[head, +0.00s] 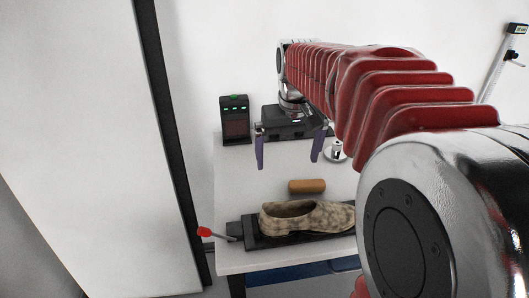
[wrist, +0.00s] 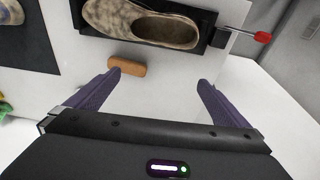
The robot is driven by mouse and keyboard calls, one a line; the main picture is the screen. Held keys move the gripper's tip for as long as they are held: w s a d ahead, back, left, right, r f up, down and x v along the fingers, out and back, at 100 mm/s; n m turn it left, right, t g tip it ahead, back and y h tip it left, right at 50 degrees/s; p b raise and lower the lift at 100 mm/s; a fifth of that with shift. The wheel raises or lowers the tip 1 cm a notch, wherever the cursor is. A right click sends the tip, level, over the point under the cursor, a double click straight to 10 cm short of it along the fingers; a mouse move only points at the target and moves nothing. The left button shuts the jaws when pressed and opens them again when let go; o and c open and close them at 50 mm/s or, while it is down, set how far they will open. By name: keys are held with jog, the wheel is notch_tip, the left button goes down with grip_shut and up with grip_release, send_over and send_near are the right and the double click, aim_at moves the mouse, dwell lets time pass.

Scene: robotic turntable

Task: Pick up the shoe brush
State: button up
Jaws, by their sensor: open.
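The shoe brush (head: 307,186) is a small orange-brown block lying on the white table, just behind the shoe in the head view. In the wrist view the brush (wrist: 127,66) lies close to the tip of the left finger, left of the middle of the gap. My gripper (head: 290,165) is open and empty, with its two purple fingers spread above the table, behind the brush in the head view. In the wrist view both fingers (wrist: 160,80) show apart with bare table between them. Whether a finger touches the brush is not clear.
A patterned tan shoe (head: 305,217) sits on a black holder (head: 248,240) with a red-knobbed lever (head: 204,232). A black device with green lights (head: 235,120) stands at the table's back left. A small metallic item (head: 336,151) is right of my gripper.

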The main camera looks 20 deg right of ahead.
jog(key=m+g, duration=0.1)
jog(key=g, duration=0.1)
send_over(307, 183)
notch_tip(307, 183, down, 4)
jog(key=shift+w+d+f+y, duration=0.1)
jog(key=shift+y, duration=0.2)
jog(key=shift+f, duration=4.3)
jog(key=shift+f, duration=2.65)
jog(key=c, duration=0.7)
